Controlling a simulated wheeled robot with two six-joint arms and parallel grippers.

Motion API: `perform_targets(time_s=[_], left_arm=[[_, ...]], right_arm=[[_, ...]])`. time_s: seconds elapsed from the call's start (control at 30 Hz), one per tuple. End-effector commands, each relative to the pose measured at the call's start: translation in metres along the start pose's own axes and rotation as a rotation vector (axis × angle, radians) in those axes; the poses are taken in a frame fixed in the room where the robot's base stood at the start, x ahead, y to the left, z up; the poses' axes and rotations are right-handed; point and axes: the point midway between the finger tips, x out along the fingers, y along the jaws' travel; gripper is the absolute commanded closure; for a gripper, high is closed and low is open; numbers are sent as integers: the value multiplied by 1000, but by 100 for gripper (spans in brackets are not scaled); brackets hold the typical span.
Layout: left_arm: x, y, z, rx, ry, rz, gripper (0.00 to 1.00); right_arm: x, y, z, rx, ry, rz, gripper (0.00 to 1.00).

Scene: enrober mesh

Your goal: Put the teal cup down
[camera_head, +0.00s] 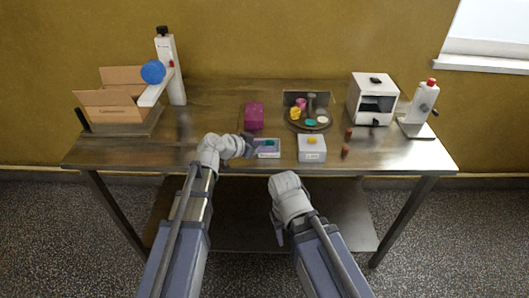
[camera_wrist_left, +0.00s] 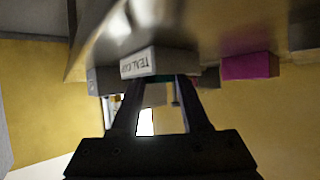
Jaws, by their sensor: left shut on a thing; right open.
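My left gripper (camera_head: 250,147) is shut on the teal cup (camera_head: 269,142) at the front edge of the table. The cup is at a low grey block (camera_head: 268,155) with a white label. In the left wrist view the label, upside down, reads "TEAL CUP" (camera_wrist_left: 148,62).
Beside the block stands a white box (camera_head: 312,154) with a yellow item on top. Behind are a magenta block (camera_head: 254,116) and a round tray (camera_head: 292,125) of small coloured items. A carton (camera_head: 110,107) and a white machine (camera_head: 373,83) stand further out. The table's left middle (camera_head: 205,110) is clear.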

Motion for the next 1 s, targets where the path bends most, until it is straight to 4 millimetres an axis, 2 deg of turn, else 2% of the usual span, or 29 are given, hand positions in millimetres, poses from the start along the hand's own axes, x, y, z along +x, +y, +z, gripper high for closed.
perform_targets(time_s=[0.03, 0.27, 0.8, 0.83, 0.93, 1.0], left_arm=[[3, 0, 5, 0, 0, 0, 100], [1, 0, 3, 1, -3, 1, 100], [7, 2, 16, 3, -7, 4, 100], [7, 2, 16, 3, -7, 4, 53], [7, 2, 17, 3, -7, 4, 42], [7, 2, 16, 3, -7, 4, 42]], right_arm=[[5, 0, 0, 0, 0, 0, 50], [3, 0, 0, 0, 0, 0, 50], [16, -2, -1, 0, 0, 0, 50], [16, -2, -1, 0, 0, 0, 50], [17, -2, -1, 0, 0, 0, 50], [16, -2, -1, 0, 0, 0, 50]])
